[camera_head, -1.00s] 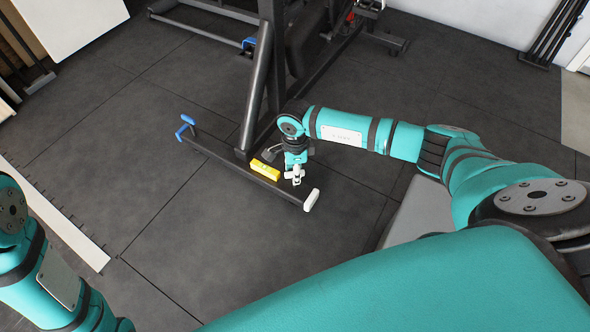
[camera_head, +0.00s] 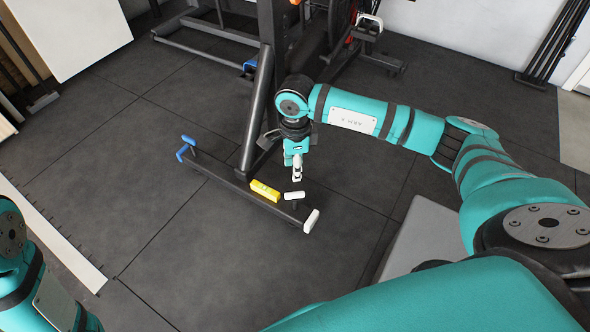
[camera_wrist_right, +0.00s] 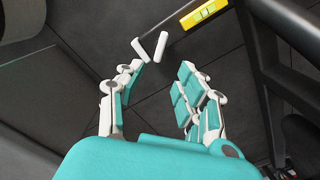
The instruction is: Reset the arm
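My right gripper (camera_head: 296,174) hangs from the teal right arm, close to the low dark bar of the rack (camera_head: 232,184). In the right wrist view the gripper (camera_wrist_right: 161,70) has its two fingers spread, with only dark floor between them. A short white handle (camera_head: 294,195) is just below the gripper tips in the head view. It also shows beyond the fingertips in the wrist view (camera_wrist_right: 161,46), apart from them. Only part of my left arm shows at the left edge; its gripper is out of view.
A yellow level (camera_head: 265,190) lies along the bar, left of the white handle. White (camera_head: 311,221) and blue (camera_head: 186,148) end pieces cap the bar. The rack's dark upright (camera_head: 258,110) stands close behind the right gripper. Open black floor lies to the left.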

